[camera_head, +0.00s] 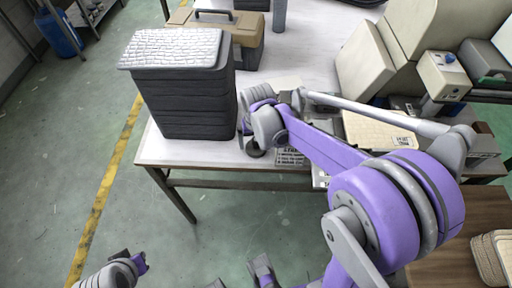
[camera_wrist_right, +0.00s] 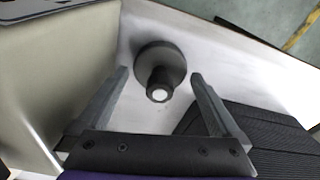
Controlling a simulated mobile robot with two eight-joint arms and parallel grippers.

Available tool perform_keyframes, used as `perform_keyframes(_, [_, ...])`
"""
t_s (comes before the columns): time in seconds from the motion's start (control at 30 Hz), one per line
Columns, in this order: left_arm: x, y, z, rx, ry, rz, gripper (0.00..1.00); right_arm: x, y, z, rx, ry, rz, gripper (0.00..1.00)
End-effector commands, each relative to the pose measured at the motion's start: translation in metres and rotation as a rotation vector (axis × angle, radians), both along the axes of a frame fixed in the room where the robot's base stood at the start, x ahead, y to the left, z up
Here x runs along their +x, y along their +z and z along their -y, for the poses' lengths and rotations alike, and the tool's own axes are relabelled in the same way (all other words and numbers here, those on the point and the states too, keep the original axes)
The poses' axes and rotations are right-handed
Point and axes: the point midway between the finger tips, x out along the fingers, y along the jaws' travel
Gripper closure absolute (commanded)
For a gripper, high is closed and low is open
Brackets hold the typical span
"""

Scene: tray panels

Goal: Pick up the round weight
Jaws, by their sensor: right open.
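The round weight (camera_wrist_right: 172,58) is a dark grey disc with a narrower knob that has a pale end. It stands on the white table. In the right wrist view it is framed between and beyond the fingertips of my right gripper (camera_wrist_right: 160,77). The fingers are spread and nothing is held; I see no contact. In the head view my right gripper (camera_head: 247,136) is low at the table's front, beside the black ribbed stack, and mostly hidden by its own wrist. Parts of my left arm show at the bottom edge, but its jaw opening is unclear.
A tall black ribbed stack (camera_head: 187,105) with a pale textured top stands left of the right gripper. A tan case (camera_head: 247,30) is behind it. Beige boxes (camera_head: 365,62) crowd the right. The white table (camera_head: 305,45) is clear towards the back middle.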

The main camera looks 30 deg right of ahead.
Motion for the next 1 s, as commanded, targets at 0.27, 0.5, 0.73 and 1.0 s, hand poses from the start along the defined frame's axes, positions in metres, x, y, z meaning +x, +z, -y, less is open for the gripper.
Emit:
perform_keyframes(0.27, [0.0, 0.0002, 0.0, 0.0, 0.0, 0.0, 1.0, -0.0001, 0.0005, 0.0, 0.0, 0.0, 0.0, 0.27])
perform_keyframes(0.5, [0.0, 0.0002, 0.0, 0.0, 0.0, 0.0, 1.0, -0.0001, 0.0006, 0.0, 0.0, 0.0, 0.0, 0.7])
perform_keyframes(0.73, [0.0, 0.0002, 0.0, 0.0, 0.0, 0.0, 1.0, 0.0, 0.0007, -0.0001, 0.0, 0.0, 0.0, 1.0])
perform_keyframes(1.0, [0.0, 0.0004, 0.0, 0.0, 0.0, 0.0, 1.0, 0.0, 0.0018, 0.0, 0.0, 0.0, 0.0, 1.0])
